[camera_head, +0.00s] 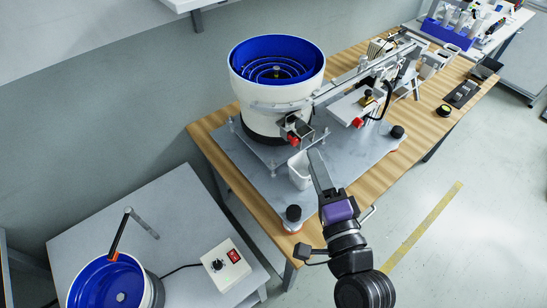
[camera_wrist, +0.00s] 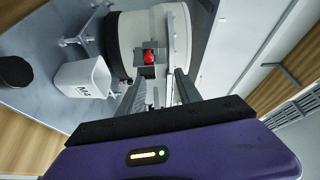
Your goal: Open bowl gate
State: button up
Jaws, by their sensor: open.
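A white bowl feeder (camera_head: 258,105) with a blue spiral inside stands on the grey plate in the head view. A small metal gate block with a red knob (camera_head: 293,139) sits low on its front right side. In the wrist view the red knob (camera_wrist: 149,57) is on a grey bracket, just beyond my fingers. My gripper (camera_head: 316,158) reaches up from the lower right, close to the gate. In the wrist view my gripper (camera_wrist: 160,80) is open, with its fingers apart and nothing visible between them. Whether a finger touches the bracket is unclear.
A white bin (camera_head: 299,171) stands below the gate, beside my gripper; it also shows in the wrist view (camera_wrist: 85,78). A second red knob (camera_head: 357,122) and a linear rail lie to the right. A black-topped post (camera_head: 293,213) stands at the plate's front corner.

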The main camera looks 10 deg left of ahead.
aim_at(296, 144)
jog(key=shift+m+g, duration=0.4)
jog(key=shift+m, duration=0.4)
jog(key=w+a, duration=0.1)
jog(key=w, duration=0.1)
jog(key=w+a+f+p, duration=0.1)
jog(key=w+a, duration=0.3)
jog(key=shift+f, duration=0.4)
grip_shut()
dwell(0.6)
